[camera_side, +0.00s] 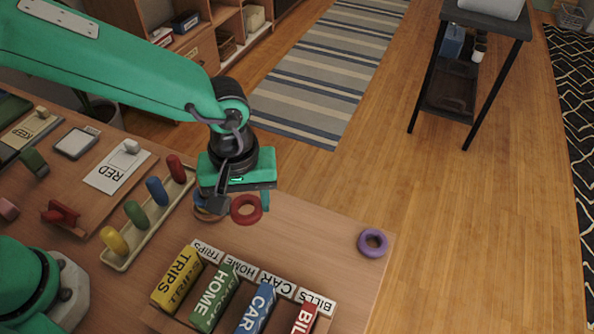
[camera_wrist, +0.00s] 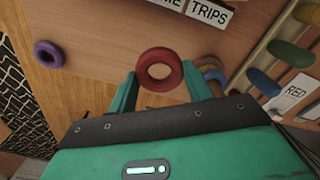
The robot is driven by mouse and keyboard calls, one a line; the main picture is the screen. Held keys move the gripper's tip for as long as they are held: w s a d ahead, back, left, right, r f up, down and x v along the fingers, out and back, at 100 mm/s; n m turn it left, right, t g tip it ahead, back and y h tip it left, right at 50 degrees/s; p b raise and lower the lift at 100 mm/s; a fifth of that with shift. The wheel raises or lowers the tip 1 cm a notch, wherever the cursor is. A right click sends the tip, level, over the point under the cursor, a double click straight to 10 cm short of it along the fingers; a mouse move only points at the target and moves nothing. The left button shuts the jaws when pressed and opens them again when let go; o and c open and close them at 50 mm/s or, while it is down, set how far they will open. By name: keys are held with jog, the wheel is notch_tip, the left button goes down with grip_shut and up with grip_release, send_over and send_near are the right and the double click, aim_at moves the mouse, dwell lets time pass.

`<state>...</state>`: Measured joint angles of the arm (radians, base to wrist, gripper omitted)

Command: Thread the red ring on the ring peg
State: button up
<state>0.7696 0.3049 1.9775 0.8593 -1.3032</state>
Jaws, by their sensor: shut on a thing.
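The red ring (camera_side: 246,221) is held between the two fingers of my gripper (camera_side: 243,203), which is shut on it. In the wrist view the red ring (camera_wrist: 160,87) sits between the green fingertips of my gripper (camera_wrist: 160,70), its hole facing the camera. A blue ring (camera_wrist: 216,77) with an orange-tan round piece by it lies just beside the right finger in the wrist view. In the side view these are partly hidden behind my gripper. I cannot make out the ring peg's post clearly.
A purple ring (camera_side: 372,243) lies near the table's right edge. A rack (camera_side: 124,258) holds yellow, green, blue and red cylinders on the left. Labelled blocks, including yellow TRIPS (camera_side: 176,279) and green HOME (camera_side: 213,297), stand in front. The table between my gripper and the purple ring is clear.

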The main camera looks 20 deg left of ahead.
jog(key=w+a+r+n, duration=0.1)
jog(key=a, duration=0.2)
jog(key=w+a+r, duration=0.1)
jog(key=a+r, duration=0.1)
jog(key=a, duration=0.2)
jog(key=w+a+r+n, duration=0.1)
jog(key=a+r, duration=0.1)
jog(key=a, duration=0.2)
jog(key=shift+n, duration=0.3)
jog(key=shift+a+r, duration=0.25)
jog(key=shift+a, duration=0.25)
jog(key=shift+f, duration=0.45)
jog(key=shift+f, duration=4.45)
jog(key=shift+f, duration=0.15)
jog(key=o, duration=1)
